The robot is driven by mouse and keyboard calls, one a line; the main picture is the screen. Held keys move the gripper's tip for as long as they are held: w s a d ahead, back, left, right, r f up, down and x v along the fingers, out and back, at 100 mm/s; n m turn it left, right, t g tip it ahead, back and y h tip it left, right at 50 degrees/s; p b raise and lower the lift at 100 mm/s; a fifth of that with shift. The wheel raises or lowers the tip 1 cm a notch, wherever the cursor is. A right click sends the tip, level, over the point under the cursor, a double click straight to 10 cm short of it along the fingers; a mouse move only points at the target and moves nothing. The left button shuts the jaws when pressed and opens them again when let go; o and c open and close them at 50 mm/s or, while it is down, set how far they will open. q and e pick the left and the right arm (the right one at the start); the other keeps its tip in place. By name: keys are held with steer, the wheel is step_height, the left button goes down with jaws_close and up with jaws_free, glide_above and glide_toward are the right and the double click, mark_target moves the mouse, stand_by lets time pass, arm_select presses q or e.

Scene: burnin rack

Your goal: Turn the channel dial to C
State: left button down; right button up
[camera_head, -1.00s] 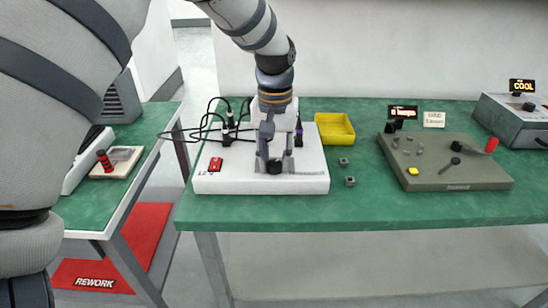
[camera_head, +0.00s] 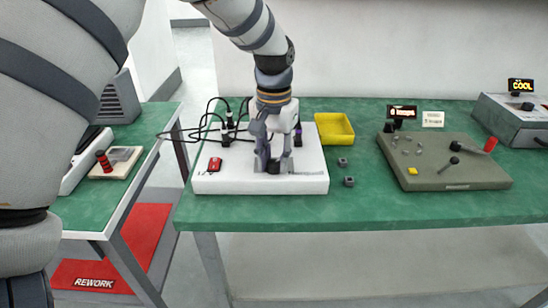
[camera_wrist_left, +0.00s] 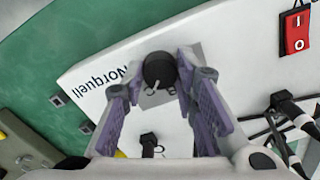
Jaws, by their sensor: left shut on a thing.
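The channel dial is a round black knob (camera_head: 273,167) near the front middle of a white box (camera_head: 240,182) on the green bench. My left gripper (camera_head: 274,161) points down over the box and is shut on the dial, one finger on each side. In the left wrist view the dial (camera_wrist_left: 160,70) sits between the purple-grey finger pads, over a grey plate (camera_wrist_left: 147,99) with small dark marks. My right gripper is not in view.
A red switch (camera_head: 215,164) and black cable plugs (camera_head: 227,136) are on the box's left part. A yellow tray (camera_head: 334,128) stands behind right, with small grey blocks (camera_head: 349,181) nearby. A grey-green panel (camera_head: 455,178) with levers lies further right.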

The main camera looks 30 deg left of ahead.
mark_target(274, 163)
arm_select(q)
steer(key=c, duration=1.3)
jaws_free()
steer(key=shift+f, duration=0.1)
step_height(274, 163, up, 12)
steer(key=shift+r, duration=0.1)
